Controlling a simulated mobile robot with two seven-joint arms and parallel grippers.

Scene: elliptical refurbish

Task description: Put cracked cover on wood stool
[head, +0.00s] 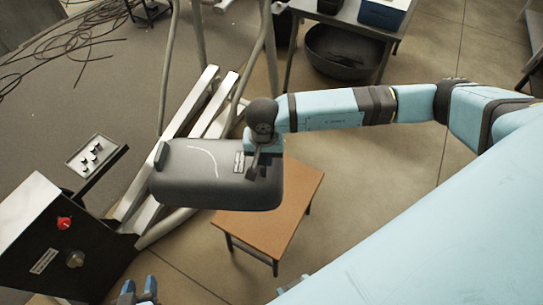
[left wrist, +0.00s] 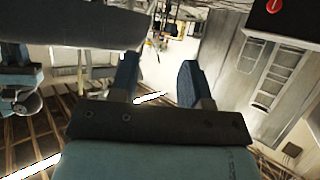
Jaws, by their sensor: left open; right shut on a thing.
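The cracked cover (head: 190,185) is a dark grey rounded shell with a pale crack line across its top. My right gripper (head: 257,165) is shut on its right end, its fingertips partly hidden. The cover hangs over the left part of the wood stool (head: 285,205), which has an orange-brown top and dark legs. Whether they touch, I cannot tell. My left gripper (head: 138,292) is open and empty at the bottom left, apart from the cover. In the left wrist view its fingers (left wrist: 157,80) are spread, with the cover (left wrist: 70,25) at upper left.
A black housing (head: 65,240) with a red knob stands at the left. A small tray (head: 108,140) with several bolts is beside it. White rails (head: 200,105) and grey tubes of the elliptical run behind the cover. A black tub (head: 343,55) sits under a table at the back.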

